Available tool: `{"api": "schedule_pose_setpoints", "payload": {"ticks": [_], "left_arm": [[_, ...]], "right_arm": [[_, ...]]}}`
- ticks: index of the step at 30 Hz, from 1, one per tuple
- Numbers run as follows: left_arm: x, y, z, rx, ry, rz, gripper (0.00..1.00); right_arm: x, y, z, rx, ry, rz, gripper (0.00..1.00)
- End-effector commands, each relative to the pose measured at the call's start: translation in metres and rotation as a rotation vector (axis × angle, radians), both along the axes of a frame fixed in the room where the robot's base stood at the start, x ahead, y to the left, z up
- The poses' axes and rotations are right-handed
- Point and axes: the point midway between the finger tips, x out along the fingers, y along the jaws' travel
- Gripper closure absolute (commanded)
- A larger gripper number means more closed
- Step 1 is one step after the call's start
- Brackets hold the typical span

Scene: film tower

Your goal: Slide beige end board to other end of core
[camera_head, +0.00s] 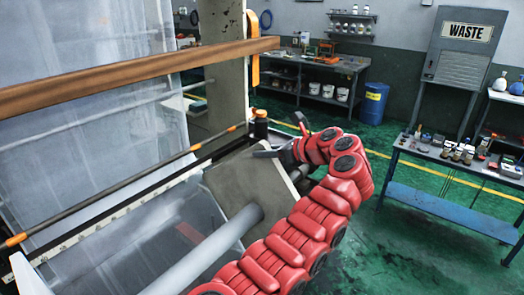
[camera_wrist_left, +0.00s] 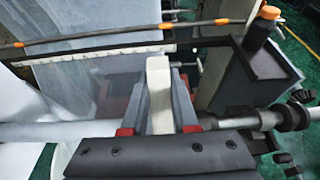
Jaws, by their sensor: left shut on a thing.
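The beige end board (camera_head: 232,183) is a squarish plate standing tilted in the head view, at the far end of the pale core (camera_head: 213,245), which runs from the lower left up to its face. My left gripper (camera_head: 280,146) is at the board's upper right edge. In the left wrist view, the board (camera_wrist_left: 158,92) shows edge-on as a narrow beige strip between the two grey fingers of my left gripper (camera_wrist_left: 158,105), which is shut on it. The core (camera_wrist_left: 45,132) extends to the left there. My right gripper is not in view.
A wooden beam (camera_head: 140,75) crosses above, with translucent film (camera_head: 90,130) hanging behind it. A dark rod with orange ends (camera_head: 120,188) runs along the machine. A black bottle with an orange cap (camera_wrist_left: 262,28) stands beside the board. A blue-legged table (camera_head: 440,205) stands at the right.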

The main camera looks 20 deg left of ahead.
Motion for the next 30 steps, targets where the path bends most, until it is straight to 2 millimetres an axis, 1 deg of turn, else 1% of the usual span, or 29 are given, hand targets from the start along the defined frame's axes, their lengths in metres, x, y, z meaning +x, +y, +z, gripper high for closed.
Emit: {"api": "schedule_pose_setpoints", "payload": {"ticks": [1, 7, 12, 15, 24, 25, 30], "left_arm": [[0.0, -0.001, -0.003, -0.003, 0.006, -0.002, 1.0], [0.0, -0.001, -0.003, -0.003, 0.006, -0.002, 1.0], [0.009, -0.006, 0.003, 0.005, 0.005, -0.006, 1.0], [0.013, -0.007, 0.001, 0.0, 0.005, -0.005, 1.0], [0.015, -0.007, -0.004, -0.005, 0.005, -0.003, 1.0], [0.015, -0.007, -0.004, -0.006, 0.006, -0.003, 0.67], [0.015, -0.006, -0.003, -0.005, 0.004, -0.002, 0.38]], "right_arm": [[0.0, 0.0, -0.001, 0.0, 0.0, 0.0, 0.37], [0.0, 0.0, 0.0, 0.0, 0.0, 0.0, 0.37], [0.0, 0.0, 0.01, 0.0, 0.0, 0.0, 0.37], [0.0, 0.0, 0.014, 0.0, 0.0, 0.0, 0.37], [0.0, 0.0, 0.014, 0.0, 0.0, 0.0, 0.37], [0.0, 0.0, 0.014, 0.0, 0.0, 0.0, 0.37], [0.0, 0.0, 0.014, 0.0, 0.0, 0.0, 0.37]]}}
